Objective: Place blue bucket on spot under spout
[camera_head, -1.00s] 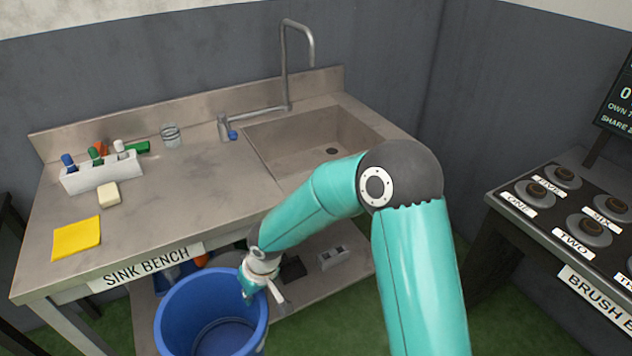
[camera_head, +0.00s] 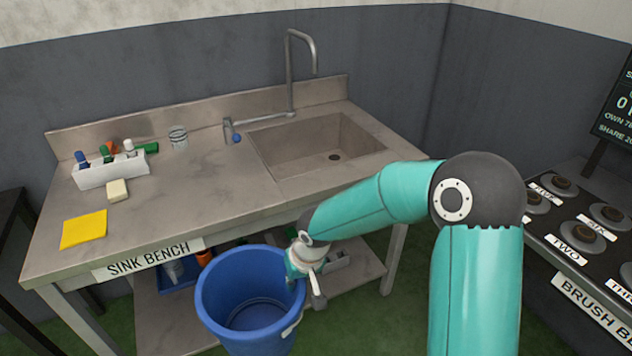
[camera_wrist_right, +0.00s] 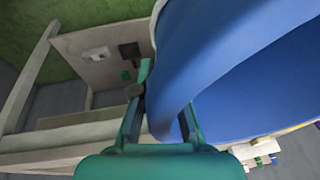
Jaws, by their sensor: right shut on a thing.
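The blue bucket (camera_head: 240,305) is upright and looks empty, in front of the sink bench in the head view. My right gripper (camera_head: 300,272) is shut on the right side of its rim. In the right wrist view the bucket wall (camera_wrist_right: 235,60) fills the right side, between the fingers of my right gripper (camera_wrist_right: 165,110). The spout (camera_head: 303,45) is a bent metal tap over the sink basin (camera_head: 315,145) at the back of the bench. I cannot make out a marked spot under it. My left gripper is not in view.
The sink bench (camera_head: 190,205) carries a yellow cloth (camera_head: 84,230), a soap block (camera_head: 117,190), a white caddy with bottles (camera_head: 110,172) and a glass (camera_head: 178,137). Its front edge and lower shelf (camera_head: 350,270) are close to the bucket. A brush bench (camera_head: 590,285) stands at the right.

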